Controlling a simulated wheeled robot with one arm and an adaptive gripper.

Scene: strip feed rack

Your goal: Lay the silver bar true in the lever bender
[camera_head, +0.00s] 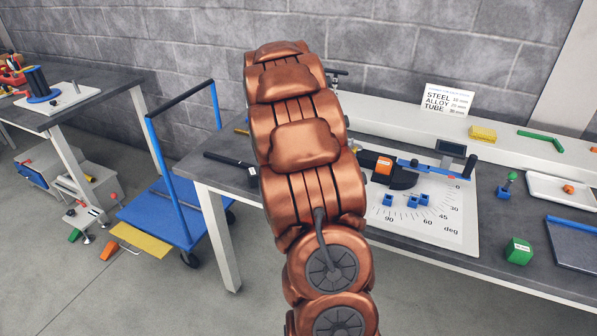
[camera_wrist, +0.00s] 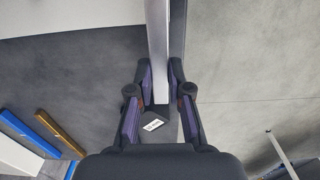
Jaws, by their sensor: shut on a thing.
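The silver bar (camera_wrist: 158,28) shows in the wrist view as a long pale strip running from between the fingers to the top edge. My gripper (camera_wrist: 160,72) is shut on it, with a finger on each side. The bar's other end is not clear. The lever bender (camera_head: 395,172) stands on the bench in the head view, with an orange block, a blue lever arm and a white plate (camera_head: 455,215) marked in degrees. Blue blocks (camera_head: 408,200) sit on the plate. My arm hides the gripper, the bar and the plate's left part in the head view.
A green cube (camera_head: 518,251), a white tray (camera_head: 565,190) and a blue-edged dark tray (camera_head: 575,243) are to the right on the bench. A blue trolley (camera_head: 165,215) stands left.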

